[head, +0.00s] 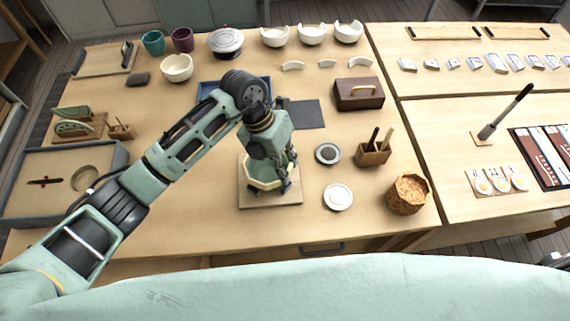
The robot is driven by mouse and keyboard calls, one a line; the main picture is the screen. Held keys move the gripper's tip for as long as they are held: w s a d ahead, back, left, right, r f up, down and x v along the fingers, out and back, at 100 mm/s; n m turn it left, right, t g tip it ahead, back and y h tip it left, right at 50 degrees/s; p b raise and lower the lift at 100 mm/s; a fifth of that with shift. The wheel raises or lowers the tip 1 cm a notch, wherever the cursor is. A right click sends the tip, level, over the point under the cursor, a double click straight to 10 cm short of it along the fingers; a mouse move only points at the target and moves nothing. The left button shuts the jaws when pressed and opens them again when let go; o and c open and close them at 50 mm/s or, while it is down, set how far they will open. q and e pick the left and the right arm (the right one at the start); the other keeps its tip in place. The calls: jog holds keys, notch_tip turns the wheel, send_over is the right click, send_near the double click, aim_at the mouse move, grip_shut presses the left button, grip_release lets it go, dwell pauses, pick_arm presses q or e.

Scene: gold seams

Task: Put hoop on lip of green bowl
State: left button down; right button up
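The green bowl (253,183) stands on a square wooden board (270,199) near the front middle of the table. My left gripper (284,182) points down over the bowl's right side and hides much of its rim. I cannot tell whether its fingers are open or shut, or whether they hold anything. A tan ring (85,179), possibly the hoop or a roll of tape, lies in the grey-blue tray (117,158) at the left. No other hoop shows clearly. My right gripper is out of view.
Right of the bowl are a small dish (328,153), a white dish (338,197), a wooden tool holder (372,154) and a brown textured pot (408,193). A wooden box (358,93) stands behind. Broken white bowls (312,35) line the back.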

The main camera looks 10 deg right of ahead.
pick_arm(q)
jog(key=shift+f+b, duration=0.3)
dwell(0.7)
jog(key=c, duration=2.4)
grip_release()
jog(key=shift+c, duration=0.2)
jog(key=o, duration=0.6)
jog(key=o, duration=0.5)
jog(key=shift+r, duration=0.15)
jog(key=shift+r+p, duration=2.05)
jog(key=shift+r, duration=0.85)
